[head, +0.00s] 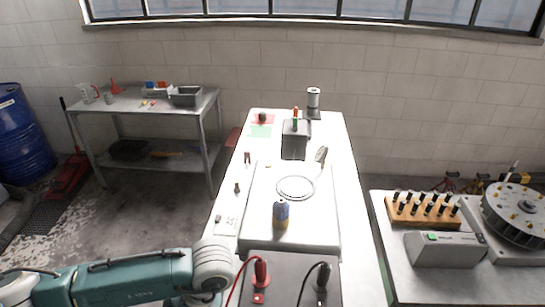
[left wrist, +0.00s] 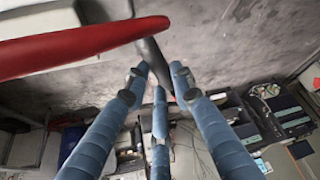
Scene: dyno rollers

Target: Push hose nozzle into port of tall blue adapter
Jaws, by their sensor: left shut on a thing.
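My left arm comes in at the bottom left of the head view; its gripper does not show there. In the left wrist view my left gripper (left wrist: 160,78) has its blue fingers closed around a dark cylindrical piece (left wrist: 150,52). A long red tapered length (left wrist: 80,48) meets or crosses its upper end. I cannot tell whether this is the hose nozzle. A short blue cylinder with yellowish parts (head: 281,216) stands upright on the white table; it may be the tall blue adapter. Its port cannot be made out. My right gripper is not in view.
A pale coiled ring (head: 295,196) lies on the table (head: 258,215), with a dark grey box (head: 294,146) behind it. A grey panel (head: 285,262) with red and black plugs is in front. A side table at right holds a wooden rack (head: 424,215).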

